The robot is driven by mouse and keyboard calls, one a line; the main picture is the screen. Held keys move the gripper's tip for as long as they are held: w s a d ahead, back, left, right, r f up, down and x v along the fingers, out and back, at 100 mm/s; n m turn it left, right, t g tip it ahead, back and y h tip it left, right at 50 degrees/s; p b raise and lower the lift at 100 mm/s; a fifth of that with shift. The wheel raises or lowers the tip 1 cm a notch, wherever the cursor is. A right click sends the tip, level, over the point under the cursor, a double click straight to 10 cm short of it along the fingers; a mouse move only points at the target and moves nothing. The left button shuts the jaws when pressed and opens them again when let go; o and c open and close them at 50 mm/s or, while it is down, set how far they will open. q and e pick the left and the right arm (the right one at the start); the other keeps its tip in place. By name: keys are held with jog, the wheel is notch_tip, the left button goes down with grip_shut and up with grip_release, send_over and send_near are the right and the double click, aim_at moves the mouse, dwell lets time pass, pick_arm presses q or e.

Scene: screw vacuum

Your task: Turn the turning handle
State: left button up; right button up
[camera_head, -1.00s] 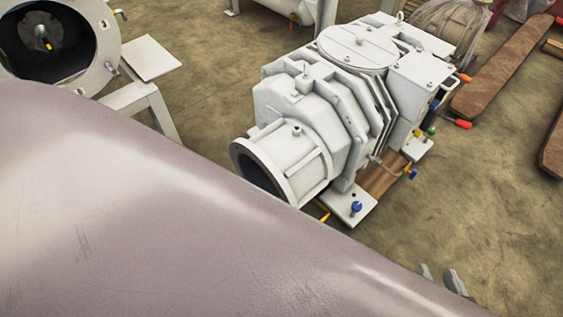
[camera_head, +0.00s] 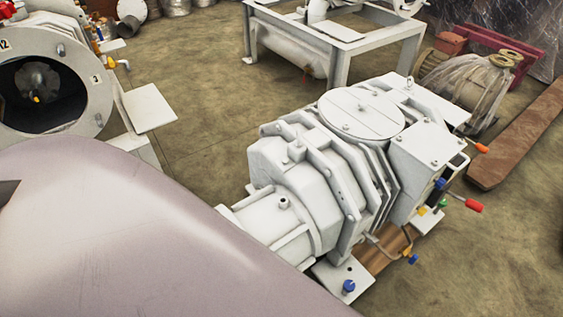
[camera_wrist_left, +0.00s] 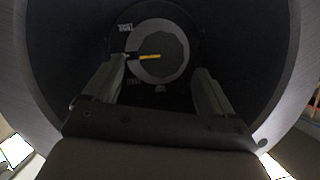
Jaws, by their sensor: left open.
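The turning handle (camera_wrist_left: 150,56) shows in the left wrist view as a small yellow bar on a grey disc (camera_wrist_left: 176,42). The disc is at the back of a dark round housing with pale lettering around it. My left gripper (camera_wrist_left: 159,68) is open, its two fingers apart and pointing toward the disc. The handle appears between the fingers and farther in, with nothing gripped; the exact gap cannot be told. In the head view a round opening (camera_head: 94,90) at the left holds a small yellow-tipped part (camera_head: 37,99); I cannot tell whether it is the same handle. Neither gripper shows there.
A large smooth mauve-grey surface hides the lower left of the head view. A white pump (camera_head: 290,165) with coloured levers (camera_head: 473,206) stands on the floor at centre. A white frame (camera_head: 375,48) stands behind.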

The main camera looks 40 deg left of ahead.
pick_arm(q)
jog(key=b+x, duration=0.2)
jog(key=x, duration=0.4)
jog(key=shift+f+b, duration=0.1)
jog(key=shift+b, duration=0.3)
jog(key=shift+w+d+f, duration=0.1)
jog(key=shift+w+f, duration=0.05)
jog(key=shift+w, duration=0.55)
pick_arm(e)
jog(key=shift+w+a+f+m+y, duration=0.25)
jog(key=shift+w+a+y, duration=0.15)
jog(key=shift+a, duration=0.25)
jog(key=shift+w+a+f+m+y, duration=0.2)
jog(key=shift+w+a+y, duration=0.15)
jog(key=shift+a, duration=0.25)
pick_arm(q)
jog(key=c, duration=1)
